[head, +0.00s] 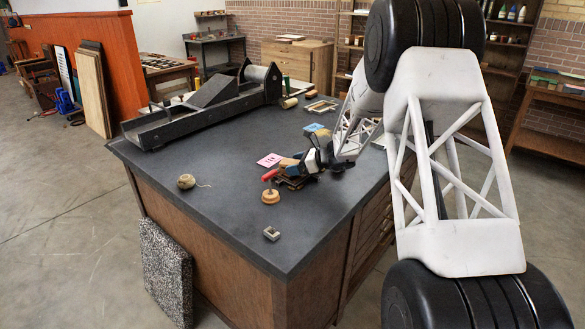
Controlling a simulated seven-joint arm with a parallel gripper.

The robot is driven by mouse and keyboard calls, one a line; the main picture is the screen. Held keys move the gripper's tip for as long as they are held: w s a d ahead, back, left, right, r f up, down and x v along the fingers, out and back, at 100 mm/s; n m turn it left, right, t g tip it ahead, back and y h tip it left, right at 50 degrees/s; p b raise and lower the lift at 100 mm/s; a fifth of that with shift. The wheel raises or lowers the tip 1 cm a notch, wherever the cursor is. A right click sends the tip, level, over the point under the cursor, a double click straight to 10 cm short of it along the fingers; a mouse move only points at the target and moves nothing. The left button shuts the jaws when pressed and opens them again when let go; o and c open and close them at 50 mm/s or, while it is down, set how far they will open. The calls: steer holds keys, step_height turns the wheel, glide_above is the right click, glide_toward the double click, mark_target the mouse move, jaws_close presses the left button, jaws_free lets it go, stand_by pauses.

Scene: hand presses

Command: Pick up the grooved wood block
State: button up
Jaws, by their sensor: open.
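A small tan wood block (288,162) lies in a cluster near the middle of the dark table top (225,200), just left of my gripper. It looks like the grooved wood block, but its grooves are too small to make out. My gripper (302,171) reaches in from the right, low over the cluster, and is open. Its fingers are very close to the block and the dark brown piece (292,183) below it. I cannot tell whether they touch, and my gripper hides part of the cluster.
A red piece (270,175) lies left of the cluster, with a round wooden knobbed tool (271,196) in front. A twine ball (186,181), a pink card (270,160) and a small metal frame (271,233) lie around. A large press (205,105) fills the back left. The front left is mostly clear.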

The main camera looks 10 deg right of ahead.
mark_target(296, 162)
steer(key=shift+c, duration=0.3)
steer(key=c, duration=1)
steer(key=shift+r, duration=0.1)
steer(key=shift+r, duration=0.7)
step_height(296, 162, up, 2)
steer(key=shift+r, duration=0.1)
steer(key=s+d+r, duration=0.1)
steer(key=s, duration=1.5)
steer(key=shift+d+r, duration=0.15)
